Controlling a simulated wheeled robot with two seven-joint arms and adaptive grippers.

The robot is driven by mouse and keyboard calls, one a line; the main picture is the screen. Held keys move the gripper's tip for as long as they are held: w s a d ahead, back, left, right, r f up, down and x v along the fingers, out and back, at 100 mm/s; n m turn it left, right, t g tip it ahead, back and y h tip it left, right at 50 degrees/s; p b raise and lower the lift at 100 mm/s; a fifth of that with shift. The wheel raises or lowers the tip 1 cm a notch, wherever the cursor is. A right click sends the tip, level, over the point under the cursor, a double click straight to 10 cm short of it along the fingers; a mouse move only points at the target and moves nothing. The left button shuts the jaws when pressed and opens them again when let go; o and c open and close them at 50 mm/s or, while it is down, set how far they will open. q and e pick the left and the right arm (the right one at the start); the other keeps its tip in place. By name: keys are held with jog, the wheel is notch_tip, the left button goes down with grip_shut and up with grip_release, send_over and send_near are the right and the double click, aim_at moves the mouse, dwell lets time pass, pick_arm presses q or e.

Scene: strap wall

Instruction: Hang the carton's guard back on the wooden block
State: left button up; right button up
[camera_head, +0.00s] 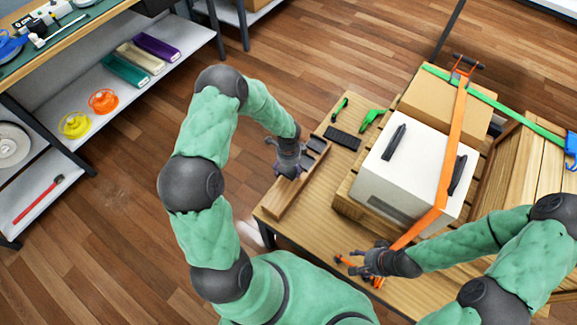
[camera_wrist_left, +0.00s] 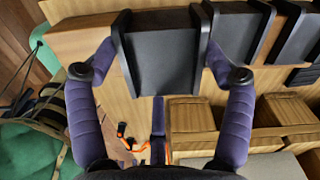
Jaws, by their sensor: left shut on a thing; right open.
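The wooden block (camera_head: 290,198) is a long bar along the table's left side; it also shows in the left wrist view (camera_wrist_left: 82,38). My left gripper (camera_head: 291,170) is over the block. In the left wrist view it is shut on a dark, angled guard (camera_wrist_left: 160,62), with a finger on each side. The guard is at the block, lined up with other dark guards (camera_wrist_left: 235,32) to its right; whether it rests on the wood I cannot tell. The carton (camera_head: 440,100) stands at the table's back. My right gripper (camera_head: 366,262) is open near the front edge, beside the orange strap.
A white box (camera_head: 405,165) with black guards sits under an orange strap (camera_head: 453,130). A green strap (camera_head: 510,110) crosses the carton. A black slotted piece (camera_head: 342,138) and green buckles (camera_head: 371,118) lie behind the block. A shelf unit (camera_head: 130,85) stands at left.

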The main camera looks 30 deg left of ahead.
pick_arm(q)
jog(key=shift+d+f+b, duration=0.15)
jog(key=shift+f+b, duration=1.9)
jog(key=shift+f, duration=0.85)
pick_arm(e)
jog(key=shift+f, duration=2.2)
pick_arm(q)
jog(key=shift+d, duration=0.25)
pick_arm(e)
jog(key=shift+f, duration=0.1)
pick_arm(q)
jog(key=o, duration=1.1)
jog(key=shift+c, duration=0.2)
notch_tip(320, 180, up, 12)
jog(key=shift+r, duration=0.1)
